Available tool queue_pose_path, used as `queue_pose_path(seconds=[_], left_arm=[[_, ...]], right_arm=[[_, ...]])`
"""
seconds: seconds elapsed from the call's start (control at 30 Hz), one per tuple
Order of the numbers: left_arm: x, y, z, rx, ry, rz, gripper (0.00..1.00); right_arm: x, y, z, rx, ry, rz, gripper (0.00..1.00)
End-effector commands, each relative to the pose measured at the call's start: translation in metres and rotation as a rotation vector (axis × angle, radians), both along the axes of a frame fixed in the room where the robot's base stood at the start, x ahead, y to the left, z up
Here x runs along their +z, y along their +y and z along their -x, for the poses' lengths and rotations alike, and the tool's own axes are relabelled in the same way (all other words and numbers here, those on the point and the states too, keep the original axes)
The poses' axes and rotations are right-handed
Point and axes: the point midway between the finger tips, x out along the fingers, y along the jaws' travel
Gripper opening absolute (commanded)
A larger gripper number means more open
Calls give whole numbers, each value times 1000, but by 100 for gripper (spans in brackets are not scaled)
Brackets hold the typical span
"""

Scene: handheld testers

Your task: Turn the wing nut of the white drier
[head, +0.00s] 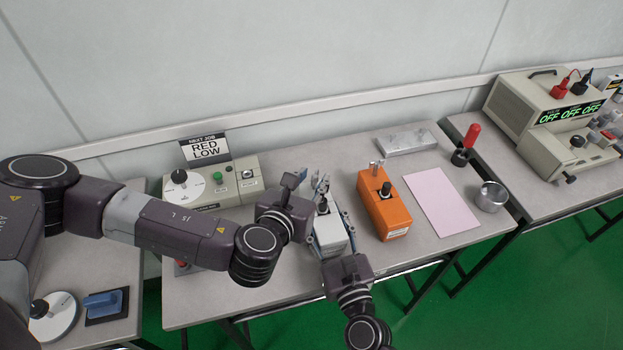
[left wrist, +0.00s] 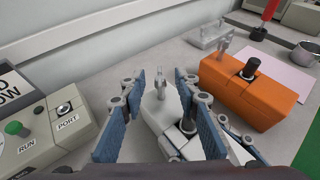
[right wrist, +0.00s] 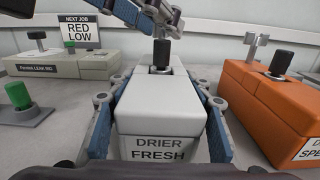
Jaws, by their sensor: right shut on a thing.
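The white drier (head: 331,236) stands on the table, labelled "DRIER FRESH" on its near end in the right wrist view (right wrist: 160,110). It has a black knob (right wrist: 163,53) on top and a metal wing nut (left wrist: 160,84) at its far end. My right gripper (right wrist: 160,103) is shut on the drier, one finger along each side. My left gripper (left wrist: 160,80) is open, its blue-padded fingers on either side of the wing nut with gaps between; I cannot see any contact. In the right wrist view the left gripper hides the wing nut.
An orange drier (head: 382,210) with its own wing nut stands close to the right. A grey leak rig (head: 210,187) with a "RED LOW" sign (head: 205,148) is at the left. A pink sheet (head: 440,203), a metal cup (head: 490,197) and a metal block (head: 407,142) lie farther right.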

Motion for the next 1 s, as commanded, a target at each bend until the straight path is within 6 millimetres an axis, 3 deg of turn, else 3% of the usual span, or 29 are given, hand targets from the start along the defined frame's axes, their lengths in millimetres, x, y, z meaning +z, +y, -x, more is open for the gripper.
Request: queue_pose_path(seconds=[0.03,0.3,0.67,1.0], left_arm=[[0,0,0,0,0,0,28],[0,0,0,0,0,0,0],[0,-2,0,23,-2,2,0],[0,-8,1,217,-2,4,0]], right_arm=[[0,0,0,0,1,0,23],[0,0,0,0,1,0,23],[0,0,0,0,1,0,23],[0,0,0,1,1,0,23]])
